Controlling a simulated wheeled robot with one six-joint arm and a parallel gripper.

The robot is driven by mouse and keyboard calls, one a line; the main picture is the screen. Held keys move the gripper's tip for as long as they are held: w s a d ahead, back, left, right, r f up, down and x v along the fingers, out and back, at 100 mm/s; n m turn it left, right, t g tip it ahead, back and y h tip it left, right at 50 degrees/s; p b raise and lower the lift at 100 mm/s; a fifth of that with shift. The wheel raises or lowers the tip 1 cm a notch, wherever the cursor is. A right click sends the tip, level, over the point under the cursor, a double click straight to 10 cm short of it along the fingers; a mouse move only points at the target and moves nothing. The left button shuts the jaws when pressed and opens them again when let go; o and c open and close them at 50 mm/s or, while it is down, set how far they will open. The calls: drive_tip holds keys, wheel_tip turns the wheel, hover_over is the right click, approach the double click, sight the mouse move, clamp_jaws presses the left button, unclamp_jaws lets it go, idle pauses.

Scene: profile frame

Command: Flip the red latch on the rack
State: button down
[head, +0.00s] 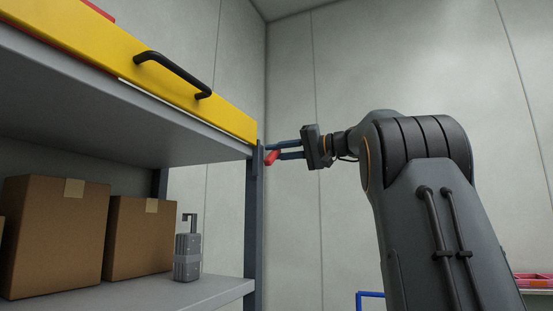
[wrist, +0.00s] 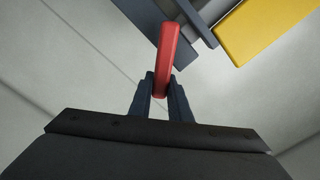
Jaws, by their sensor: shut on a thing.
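The red latch (head: 271,157) sits at the rack's front upright, just below the level of the yellow drawer front. In the wrist view the red latch (wrist: 168,55) is a long bar running from the upright down between my fingers. My gripper (head: 280,151) reaches in from the right at the upright. In the wrist view my gripper (wrist: 161,88) has its two dark blue fingers on either side of the latch's near end, shut on it. The latch's far end meets the dark upright (wrist: 160,30) at the top.
The rack's upright (head: 254,230) stands left of my gripper. A yellow drawer front (head: 120,62) with a black handle (head: 172,73) is above the shelf. Cardboard boxes (head: 55,235) and a grey case (head: 187,256) stand on the lower shelf (head: 205,295). A bare wall lies behind.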

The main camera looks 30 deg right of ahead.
drive_tip(key=c, duration=1.6)
unclamp_jaws()
drive_tip(key=shift+c, duration=0.2)
drive_tip(key=b+v, duration=0.2)
drive_tip(key=v, duration=0.5)
drive_tip(key=shift+s+d, duration=0.25)
drive_tip(key=shift+s, duration=0.1)
